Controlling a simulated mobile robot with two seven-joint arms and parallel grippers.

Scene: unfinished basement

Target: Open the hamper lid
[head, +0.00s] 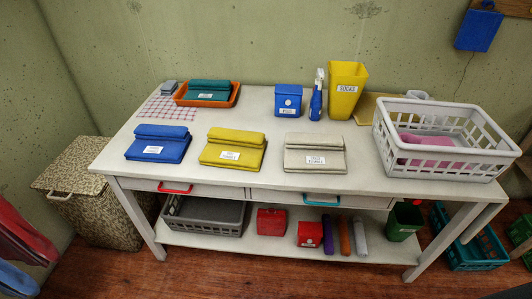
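The hamper (98,220) stands on the floor at the left, beside the left end of the table. It is a mottled tan and brown box. Its lid (80,165) lies flat and shut on top, with a pale handle (60,196) at the front left edge. The hamper's right side is partly hidden behind the table's end and leg. Neither of my grippers shows in the head view.
The white table (240,210) holds folded towels (160,143), an orange tray (207,94), a yellow socks bin (345,90) and a white basket (440,140). Red and blue cloth-like items (22,240) are at the left edge. Open wooden floor (200,275) lies in front.

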